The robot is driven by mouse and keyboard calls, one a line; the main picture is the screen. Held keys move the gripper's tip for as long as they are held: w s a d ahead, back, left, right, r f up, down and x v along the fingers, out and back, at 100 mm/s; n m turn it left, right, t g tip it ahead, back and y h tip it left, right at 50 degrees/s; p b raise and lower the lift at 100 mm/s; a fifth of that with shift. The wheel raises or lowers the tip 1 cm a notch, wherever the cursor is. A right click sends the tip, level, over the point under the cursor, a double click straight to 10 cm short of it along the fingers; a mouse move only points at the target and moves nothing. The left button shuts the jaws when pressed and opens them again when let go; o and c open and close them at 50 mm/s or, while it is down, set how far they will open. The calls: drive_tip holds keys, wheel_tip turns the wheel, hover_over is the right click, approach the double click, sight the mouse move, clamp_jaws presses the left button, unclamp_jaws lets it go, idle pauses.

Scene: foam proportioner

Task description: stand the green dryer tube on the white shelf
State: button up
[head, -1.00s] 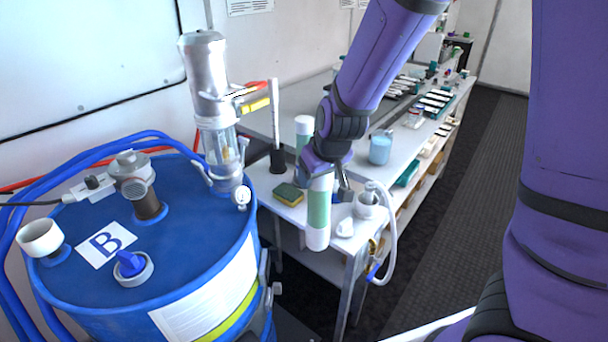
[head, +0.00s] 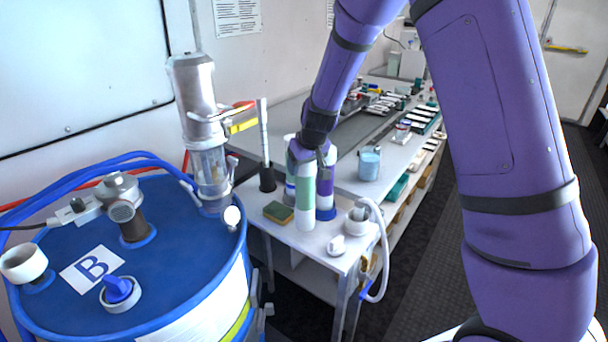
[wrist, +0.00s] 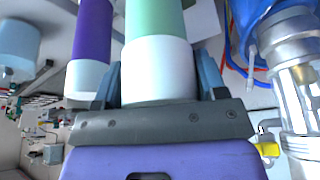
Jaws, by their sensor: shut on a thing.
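The green dryer tube (head: 305,192) has white ends and is upright at the near end of the white shelf (head: 285,233). Its lower end appears at the shelf top; I cannot tell whether it touches. My gripper (wrist: 160,88) is shut around the tube's upper white end, which shows large in the wrist view (wrist: 158,65). The head view shows my wrist (head: 305,150) behind the tube's top. A purple tube (head: 325,185) with a blue foot stands close on the right, and also shows in the wrist view (wrist: 92,35). Another pale tube is partly hidden behind the green one.
A sponge (head: 278,212) lies left of the tube, with a dark holder (head: 267,178) behind it. A white-hosed bottle (head: 357,222) and a small white item (head: 336,245) are right. A blue jar (head: 369,163) stands farther back. The blue drum (head: 170,270) is left.

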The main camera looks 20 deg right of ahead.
drive_tip(key=shift+f, duration=1.7)
drive_tip(key=o, duration=1.5)
drive_tip(key=v, duration=1.2)
drive_tip(key=s+d+r+m, duration=0.1)
drive_tip(key=s+d+r, duration=0.3)
drive_tip(key=s+r, duration=1.1)
drive_tip(key=s+d+m+h, duration=0.1)
drive_tip(key=s+d, duration=0.1)
drive_tip(key=s, duration=1.6)
drive_tip(key=shift+s+d+r+m+t, duration=0.15)
drive_tip(key=shift+d+r+m+t, duration=0.15)
drive_tip(key=shift+r+m+t, duration=0.1)
